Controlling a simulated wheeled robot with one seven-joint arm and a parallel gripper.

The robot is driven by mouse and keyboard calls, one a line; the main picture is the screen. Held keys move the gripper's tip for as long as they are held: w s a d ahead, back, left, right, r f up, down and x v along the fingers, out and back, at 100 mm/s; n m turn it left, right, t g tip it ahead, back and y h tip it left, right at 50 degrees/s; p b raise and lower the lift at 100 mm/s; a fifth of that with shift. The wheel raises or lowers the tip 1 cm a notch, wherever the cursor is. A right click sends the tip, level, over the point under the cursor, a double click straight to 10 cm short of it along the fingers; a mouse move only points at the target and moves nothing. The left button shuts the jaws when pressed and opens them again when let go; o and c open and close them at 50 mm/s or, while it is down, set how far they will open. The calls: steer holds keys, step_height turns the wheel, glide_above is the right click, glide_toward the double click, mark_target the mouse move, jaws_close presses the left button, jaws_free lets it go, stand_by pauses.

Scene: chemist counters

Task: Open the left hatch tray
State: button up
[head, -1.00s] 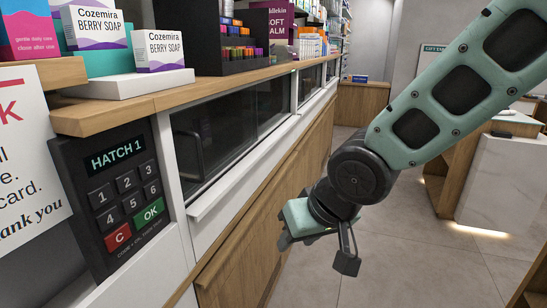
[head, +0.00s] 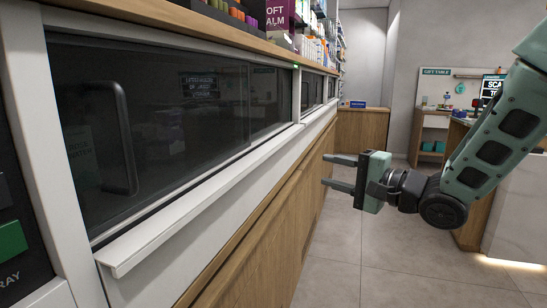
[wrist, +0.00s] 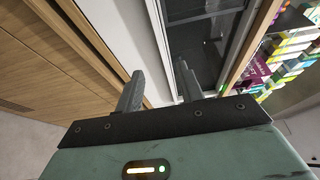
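The left hatch (head: 190,110) is a dark glass front in a white frame on the left side of the head view. A black vertical bar handle (head: 122,140) stands near its left end. A white ledge (head: 190,205) runs below the glass; whether it is the tray's lip I cannot tell. My gripper (head: 326,171) is open and empty, right of the hatch and apart from the counter front, its fingers pointing left. In the wrist view my gripper (wrist: 158,88) shows two parted fingers with nothing between them; dark hatch glass (wrist: 205,40) lies beyond.
A dark keypad with a green key (head: 12,240) is cut off at the left edge. Wood panels (head: 285,215) front the counter below the ledge. Goods stand on the wooden counter top (head: 210,35). The tiled floor (head: 340,265) right of the counter is clear.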

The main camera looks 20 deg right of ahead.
steer(key=w+p, duration=0.1)
steer(key=p, duration=0.5)
glide_toward(268, 155)
steer(key=x, duration=0.8)
steer(key=shift+a, duration=0.1)
jaws_close()
